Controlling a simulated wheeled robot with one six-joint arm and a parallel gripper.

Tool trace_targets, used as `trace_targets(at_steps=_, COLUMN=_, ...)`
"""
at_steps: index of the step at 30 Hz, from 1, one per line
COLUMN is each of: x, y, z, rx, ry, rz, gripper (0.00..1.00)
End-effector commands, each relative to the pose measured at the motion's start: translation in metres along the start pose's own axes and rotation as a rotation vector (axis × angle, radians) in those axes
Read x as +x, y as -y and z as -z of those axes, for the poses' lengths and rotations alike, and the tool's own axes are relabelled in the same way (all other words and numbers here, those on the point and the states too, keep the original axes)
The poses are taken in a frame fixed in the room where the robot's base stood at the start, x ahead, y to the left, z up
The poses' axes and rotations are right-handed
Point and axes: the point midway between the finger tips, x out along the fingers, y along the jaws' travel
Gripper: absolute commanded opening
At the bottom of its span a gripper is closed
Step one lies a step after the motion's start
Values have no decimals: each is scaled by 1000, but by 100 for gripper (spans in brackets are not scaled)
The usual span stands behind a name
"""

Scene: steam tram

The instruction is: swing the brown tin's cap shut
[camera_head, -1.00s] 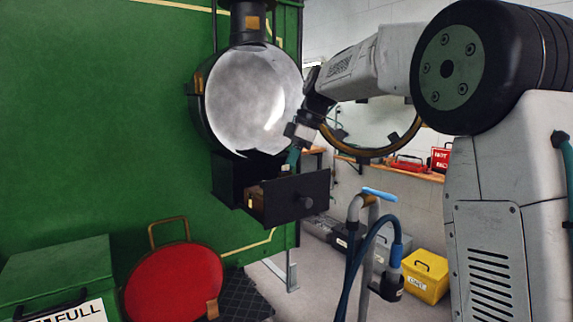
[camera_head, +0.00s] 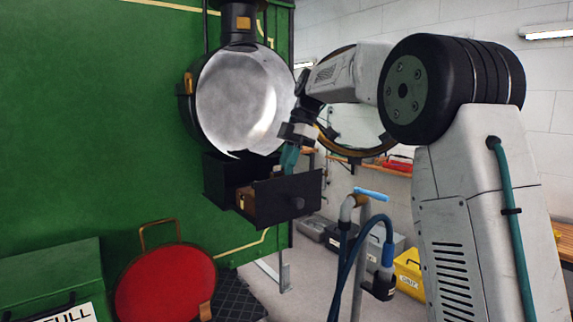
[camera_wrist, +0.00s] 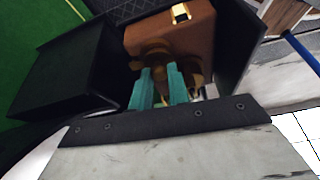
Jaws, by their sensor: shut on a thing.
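The brown tin (camera_head: 246,199) stands in the pulled-out black drawer (camera_head: 286,199) under the big round lamp. In the wrist view the tin (camera_wrist: 178,38) shows its brown top with a brass piece at the far edge. Round brass-brown parts (camera_wrist: 154,48), its neck and cap, lie at my fingertips. I cannot clearly tell neck from cap or how far the cap stands open. My gripper (camera_wrist: 160,72) has teal fingers close together, shut on the cap and partly hiding it. In the head view my gripper (camera_head: 289,160) reaches down into the drawer from above.
The lamp (camera_head: 238,100) hangs on the green wall just above the drawer. The drawer's upright front panel stands close to my fingers. A blue-handled stand with a hose (camera_head: 362,220) is to the right. A red disc (camera_head: 165,287) and a green box (camera_head: 55,280) are lower left.

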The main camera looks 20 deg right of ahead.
Motion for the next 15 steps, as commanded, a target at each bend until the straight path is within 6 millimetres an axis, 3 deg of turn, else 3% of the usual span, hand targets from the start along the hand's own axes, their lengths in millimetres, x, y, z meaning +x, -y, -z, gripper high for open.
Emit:
trace_targets(at_steps=8, x=0, y=0, z=0, rx=0, ry=0, rz=0, gripper=0)
trace_targets(at_steps=9, x=0, y=0, z=0, rx=0, ry=0, rz=0, gripper=20)
trace_targets(at_steps=11, x=0, y=0, z=0, rx=0, ry=0, rz=0, gripper=37)
trace_targets(at_steps=15, x=0, y=0, z=0, rx=0, ry=0, rz=0, gripper=40)
